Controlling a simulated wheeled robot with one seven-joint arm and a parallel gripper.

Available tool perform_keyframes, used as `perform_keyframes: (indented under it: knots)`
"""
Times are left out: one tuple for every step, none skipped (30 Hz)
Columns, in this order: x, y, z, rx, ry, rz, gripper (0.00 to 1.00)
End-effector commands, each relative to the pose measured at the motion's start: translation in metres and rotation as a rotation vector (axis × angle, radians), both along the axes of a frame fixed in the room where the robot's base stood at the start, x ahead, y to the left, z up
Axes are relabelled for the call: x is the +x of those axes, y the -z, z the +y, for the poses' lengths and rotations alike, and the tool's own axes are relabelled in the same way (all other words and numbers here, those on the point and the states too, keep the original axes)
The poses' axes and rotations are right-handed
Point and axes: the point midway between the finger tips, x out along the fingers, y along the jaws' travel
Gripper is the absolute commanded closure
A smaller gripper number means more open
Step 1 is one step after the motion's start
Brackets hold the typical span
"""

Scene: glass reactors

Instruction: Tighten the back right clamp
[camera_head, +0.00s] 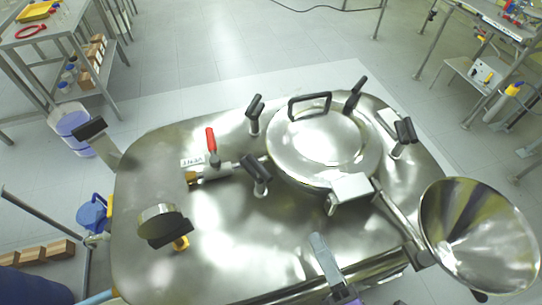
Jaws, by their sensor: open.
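The steel reactor top (230,240) fills the middle of the view, with a round polished lid (335,150) towards its back right. Black-handled clamps stand around the lid. The back right clamp (357,92) is at the lid's far edge, its black handle tilted up and to the right. Another clamp (403,132) stands at the right. One clamp (254,112) is at the back left and one (257,173) at the front left. I cannot tell how tight any clamp is.
A lid handle (309,103) stands beside the back right clamp. A red-handled valve (211,142) and a gauge (160,222) rise on the left. A large steel funnel (478,235) stands at the right.

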Motion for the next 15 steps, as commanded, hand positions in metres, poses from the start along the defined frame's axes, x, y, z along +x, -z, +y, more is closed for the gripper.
perform_keyframes:
  knots:
    - [0.019, -0.005, 0.013, -0.135, -0.028, -0.077, 0.59]
    - [0.029, -0.005, 0.02, -0.223, -0.044, -0.122, 0.59]
    - [0.042, -0.005, 0.029, -0.341, -0.063, -0.185, 0.59]
    - [0.052, -0.005, 0.036, -0.43, -0.077, -0.233, 0.59]
    - [0.061, -0.005, 0.043, -0.517, -0.09, -0.279, 0.59]
    - [0.074, -0.005, 0.053, -0.631, -0.108, -0.342, 0.59]
    - [0.083, -0.006, 0.059, -0.711, -0.118, -0.387, 0.59]
    - [0.092, -0.006, 0.065, -0.787, -0.129, -0.428, 0.59]
    - [0.102, -0.006, 0.071, -0.876, -0.14, -0.48, 0.59]
    - [0.109, -0.006, 0.076, -0.936, -0.147, -0.514, 0.59]
    - [0.115, -0.005, 0.079, -0.989, -0.154, -0.543, 0.59]
    - [0.122, -0.005, 0.084, -1.05, -0.162, -0.579, 0.59]
    - [0.126, -0.006, 0.087, -1.089, -0.167, -0.601, 0.59]
    - [0.13, -0.005, 0.089, -1.121, -0.171, -0.619, 0.59]
    - [0.134, -0.005, 0.091, -1.158, -0.175, -0.639, 0.59]
